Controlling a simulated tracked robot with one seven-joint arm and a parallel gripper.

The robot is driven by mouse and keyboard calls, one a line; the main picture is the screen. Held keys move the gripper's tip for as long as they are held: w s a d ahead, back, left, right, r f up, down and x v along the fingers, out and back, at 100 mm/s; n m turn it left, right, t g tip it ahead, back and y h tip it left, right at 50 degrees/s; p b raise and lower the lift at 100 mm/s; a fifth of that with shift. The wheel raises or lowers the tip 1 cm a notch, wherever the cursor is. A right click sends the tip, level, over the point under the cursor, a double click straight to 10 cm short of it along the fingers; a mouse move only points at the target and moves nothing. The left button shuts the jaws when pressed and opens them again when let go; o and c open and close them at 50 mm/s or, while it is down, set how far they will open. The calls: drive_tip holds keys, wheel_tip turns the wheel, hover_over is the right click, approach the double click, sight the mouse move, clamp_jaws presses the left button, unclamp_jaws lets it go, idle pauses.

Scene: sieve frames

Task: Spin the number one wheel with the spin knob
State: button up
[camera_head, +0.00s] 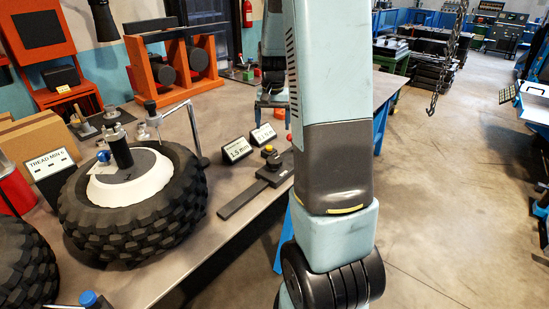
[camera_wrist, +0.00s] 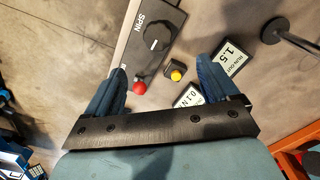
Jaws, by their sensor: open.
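The spin knob (camera_wrist: 158,38) is a round black knob with a white pointer line on a dark panel (camera_wrist: 133,62) lettered SPIN, in the wrist view. The panel also lies along the table edge in the head view (camera_head: 240,201). My gripper (camera_wrist: 162,66) is open and empty, its blue fingers spread below the knob in the picture and apart from it. In the head view my gripper (camera_head: 272,107) hangs above the table, partly behind my arm. A knobbly tyre with a white hub (camera_head: 130,187) lies on the table. I cannot read a wheel number.
A red button (camera_wrist: 139,87) and a yellow button (camera_wrist: 176,75) sit near the knob. Label stands (camera_head: 237,150) stand beside the panel. A second tyre (camera_head: 25,265) is at lower left. A bent metal stand (camera_head: 193,130) rises behind the first tyre. Open floor lies right of the table.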

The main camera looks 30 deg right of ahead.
sight(274, 159)
drive_tip(key=f, duration=1.5)
drive_tip(key=shift+w+d, duration=0.25)
drive_tip(key=shift+d, duration=0.15)
drive_tip(key=c, duration=1.1)
drive_tip(key=shift+o, duration=0.2)
drive_tip(key=shift+n, duration=2)
drive_tip(key=o, duration=1.1)
drive_tip(key=shift+c, duration=0.2)
